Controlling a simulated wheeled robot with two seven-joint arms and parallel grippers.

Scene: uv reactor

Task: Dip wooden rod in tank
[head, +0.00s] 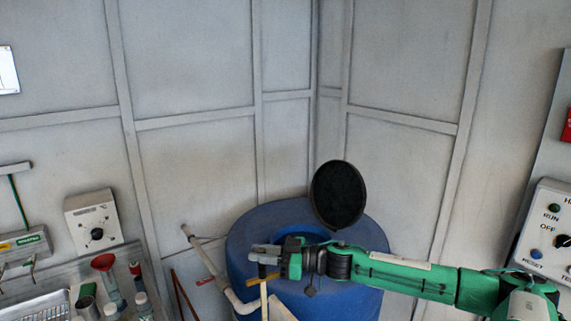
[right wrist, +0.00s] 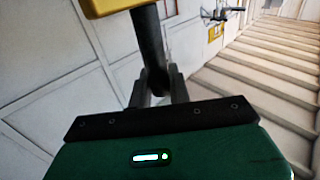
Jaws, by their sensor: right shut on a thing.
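The blue tank (head: 245,225) stands in the corner with its round black lid (head: 338,194) raised and its top opening (head: 300,238) partly behind my right arm. My right gripper (head: 264,254) is over the tank's left front side, left of the opening. It is shut on the wooden rod (head: 264,301), whose pale length hangs below the fingers and leaves the picture at the bottom. In the right wrist view a dark shaft (right wrist: 150,45) with a yellow end (right wrist: 108,6) shows between the fingers (right wrist: 157,88). My left gripper is not in view.
A pale pipe (head: 213,263) runs down along the tank's left side. A bench at lower left holds a wire tray (head: 45,305), a red funnel (head: 103,262) and bottles. A control box (head: 545,232) is at the right. Steps (right wrist: 265,70) show in the right wrist view.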

